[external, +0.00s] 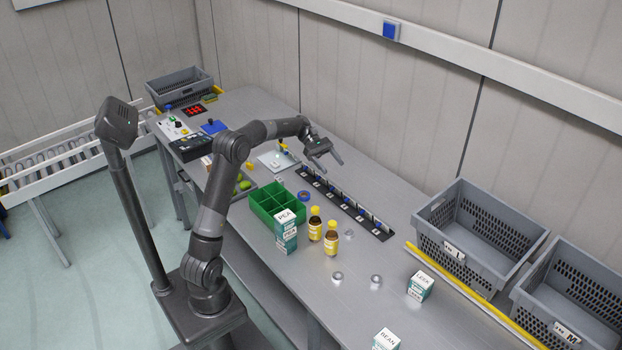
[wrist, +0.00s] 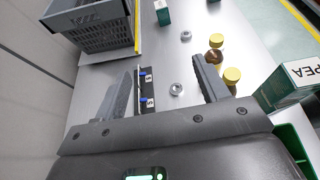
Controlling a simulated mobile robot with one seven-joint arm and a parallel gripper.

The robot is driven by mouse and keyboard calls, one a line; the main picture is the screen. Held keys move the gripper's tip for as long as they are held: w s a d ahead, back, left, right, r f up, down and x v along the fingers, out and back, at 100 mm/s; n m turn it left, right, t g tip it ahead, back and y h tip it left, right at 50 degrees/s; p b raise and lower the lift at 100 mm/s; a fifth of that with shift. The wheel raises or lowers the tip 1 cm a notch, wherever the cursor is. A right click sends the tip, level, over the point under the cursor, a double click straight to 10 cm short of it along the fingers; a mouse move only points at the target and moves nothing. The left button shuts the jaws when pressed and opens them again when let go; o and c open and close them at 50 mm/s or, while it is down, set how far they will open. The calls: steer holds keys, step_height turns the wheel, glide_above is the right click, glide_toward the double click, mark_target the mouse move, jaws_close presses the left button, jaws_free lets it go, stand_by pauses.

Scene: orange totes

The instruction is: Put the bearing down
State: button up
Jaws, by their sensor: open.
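My gripper (external: 334,164) is open and empty above the far side of the table, over the row of small blue-marked slots. In the wrist view its fingers (wrist: 163,68) are spread apart. A silver ring-shaped bearing (wrist: 176,89) shows on the table between them, below and untouched. Another ring (wrist: 186,35) lies farther off. In the external view one ring (external: 349,234) lies right of the yellow-capped bottles, and two more, one left (external: 337,276) and one right (external: 376,281), lie nearer the front. I cannot tell which ring is the task's bearing.
The dark slotted strip (external: 345,201) runs along the back of the table. Yellow-capped bottles (external: 331,240), a PEA box (external: 286,219) and a green divided bin (external: 262,204) stand at the middle. Grey crates (external: 470,262) stand at the right. Bare table lies around the front rings.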

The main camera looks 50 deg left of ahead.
glide_toward(346, 230)
steer(key=x, duration=0.8)
steer(key=shift+d+f, duration=0.15)
steer(key=shift+d, duration=0.2)
steer(key=c, duration=1.2)
steer(key=s+a+r+n+t+y, duration=0.1)
steer(key=r+n+t+y, duration=0.3)
steer(key=r, duration=0.9)
steer(key=s+a+r+n+t+y, duration=0.2)
steer(key=r+n+t+y, duration=0.3)
steer(key=r, duration=0.9)
steer(key=s+a+r+n+t+y, duration=0.2)
steer(key=a+r+n+t+y, duration=0.2)
steer(key=r+n, duration=0.5)
step_height(346, 230, up, 5)
steer(key=shift+r+t+y, duration=0.15)
steer(key=shift+t+y, duration=0.15)
